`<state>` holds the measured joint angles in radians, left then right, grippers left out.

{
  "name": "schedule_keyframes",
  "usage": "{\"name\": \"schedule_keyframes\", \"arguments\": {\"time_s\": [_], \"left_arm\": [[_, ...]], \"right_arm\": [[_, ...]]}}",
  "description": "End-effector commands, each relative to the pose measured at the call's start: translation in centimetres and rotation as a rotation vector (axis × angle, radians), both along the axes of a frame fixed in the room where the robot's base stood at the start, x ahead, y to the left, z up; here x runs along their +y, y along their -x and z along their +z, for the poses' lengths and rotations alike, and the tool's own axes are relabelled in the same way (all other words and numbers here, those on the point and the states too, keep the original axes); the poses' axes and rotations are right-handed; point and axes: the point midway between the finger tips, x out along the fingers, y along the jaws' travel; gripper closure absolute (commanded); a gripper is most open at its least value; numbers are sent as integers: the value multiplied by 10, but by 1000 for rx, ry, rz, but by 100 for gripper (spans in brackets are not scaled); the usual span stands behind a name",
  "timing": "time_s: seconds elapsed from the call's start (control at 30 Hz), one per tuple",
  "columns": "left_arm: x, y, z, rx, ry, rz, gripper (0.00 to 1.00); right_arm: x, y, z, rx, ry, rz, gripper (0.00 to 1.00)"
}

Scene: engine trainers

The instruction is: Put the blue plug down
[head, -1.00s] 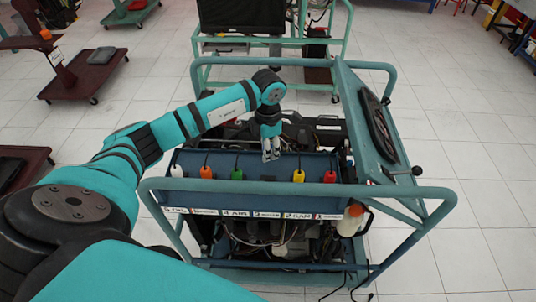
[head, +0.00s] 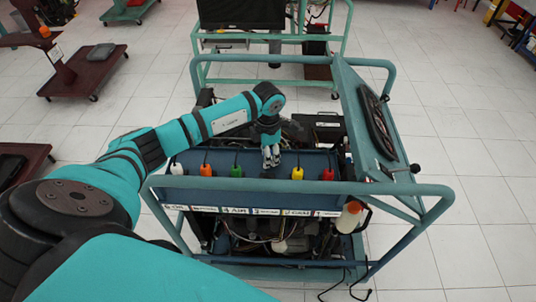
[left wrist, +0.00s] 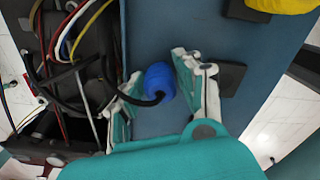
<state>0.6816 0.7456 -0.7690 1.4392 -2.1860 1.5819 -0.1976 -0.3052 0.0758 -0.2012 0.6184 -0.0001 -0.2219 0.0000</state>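The blue plug (left wrist: 161,82) shows in the left wrist view, with a black cable running off its left side. It is between the two fingers of my left gripper (left wrist: 160,88), over the blue panel (left wrist: 155,28). The fingers are spread on either side of it, with a narrow gap at the right finger. In the head view my left gripper (head: 271,157) is over the panel, in the row of coloured plugs between green and yellow. The blue plug is not clearly visible there. My right gripper is not in view.
White (head: 176,169), orange (head: 206,169), green (head: 236,171), yellow (head: 297,173) and red (head: 327,174) plugs stand along the panel. A teal frame rail (head: 300,187) runs in front. Engine parts and loose wires (left wrist: 75,45) lie beside the panel.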

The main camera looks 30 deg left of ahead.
Motion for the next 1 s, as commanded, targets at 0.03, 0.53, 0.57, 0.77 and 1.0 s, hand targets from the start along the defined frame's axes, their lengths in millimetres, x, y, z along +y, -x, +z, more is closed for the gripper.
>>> {"name": "schedule_keyframes", "arguments": {"time_s": [0.03, 0.53, 0.57, 0.77, 1.0], "left_arm": [[0, 0, 3, 0, 0, 0, 65], [0, -2, 92, -6, 0, 0, 65], [0, -1, 96, -6, 1, -1, 65], [0, -1, 119, -2, 0, 1, 65], [0, 0, 124, 0, 0, 1, 65]], "right_arm": [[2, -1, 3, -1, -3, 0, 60], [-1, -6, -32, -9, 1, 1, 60], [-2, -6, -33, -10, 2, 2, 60], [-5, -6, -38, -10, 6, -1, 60], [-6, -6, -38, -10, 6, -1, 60]]}}
